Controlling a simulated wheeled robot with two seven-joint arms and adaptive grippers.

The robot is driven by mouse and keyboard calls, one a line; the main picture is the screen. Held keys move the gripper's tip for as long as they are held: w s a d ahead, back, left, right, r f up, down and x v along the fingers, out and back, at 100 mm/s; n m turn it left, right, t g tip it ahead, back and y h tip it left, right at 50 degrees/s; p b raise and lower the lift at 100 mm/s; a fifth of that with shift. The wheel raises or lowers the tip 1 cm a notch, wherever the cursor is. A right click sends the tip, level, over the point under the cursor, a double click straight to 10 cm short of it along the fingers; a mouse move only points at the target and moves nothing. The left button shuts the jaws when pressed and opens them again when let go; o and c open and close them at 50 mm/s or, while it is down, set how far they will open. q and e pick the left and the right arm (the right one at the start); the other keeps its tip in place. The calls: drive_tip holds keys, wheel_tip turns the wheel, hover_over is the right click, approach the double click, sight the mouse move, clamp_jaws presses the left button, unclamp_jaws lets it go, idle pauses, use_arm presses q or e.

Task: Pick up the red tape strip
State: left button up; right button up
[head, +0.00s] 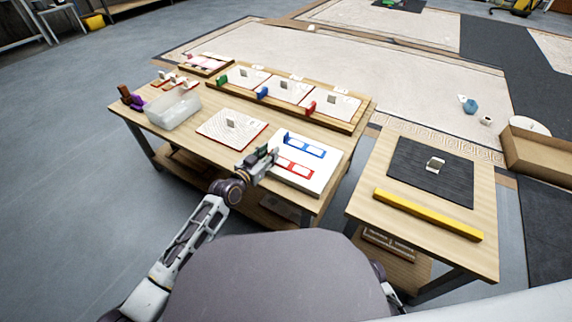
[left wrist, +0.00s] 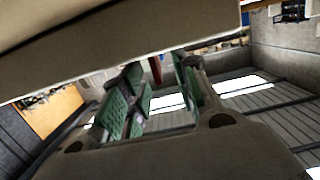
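The red tape strip (head: 296,169) lies on a white board (head: 318,181) at the front right of the long table, with its left end close to my left gripper. A similar blue strip (head: 305,146) lies behind it on the same board. My left gripper (head: 266,157) is at the board's left edge, by the red strip's left end. In the left wrist view its green-padded fingers (left wrist: 160,98) stand apart, and a small red piece (left wrist: 156,70) shows in the gap beyond them. I cannot tell whether the fingers touch it. My right gripper is out of view.
A white panel (head: 225,136) lies left of the board. Behind are a wooden tray (head: 335,124) of panels with coloured tabs and a clear bin (head: 173,110). The right table holds a black mat (head: 420,187) and a yellow bar (head: 428,214).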

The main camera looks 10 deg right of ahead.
use_arm(q)
clamp_jaws()
drive_tip(key=shift+r, duration=0.1)
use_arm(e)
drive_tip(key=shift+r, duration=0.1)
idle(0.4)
use_arm(q)
drive_tip(key=shift+r+p, duration=0.4)
drive_tip(key=shift+r, duration=0.3)
wheel_tip(320, 180, up, 7)
drive_tip(key=p, duration=0.3)
drive_tip(key=shift+f, duration=0.1)
drive_tip(key=shift+r+p, duration=0.4)
drive_tip(key=shift+r, duration=0.45)
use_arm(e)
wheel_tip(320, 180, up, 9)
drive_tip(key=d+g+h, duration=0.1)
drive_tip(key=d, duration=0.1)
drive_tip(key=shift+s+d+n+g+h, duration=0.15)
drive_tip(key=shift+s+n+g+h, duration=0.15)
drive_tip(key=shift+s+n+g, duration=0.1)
use_arm(q)
drive_tip(key=shift+f, duration=0.1)
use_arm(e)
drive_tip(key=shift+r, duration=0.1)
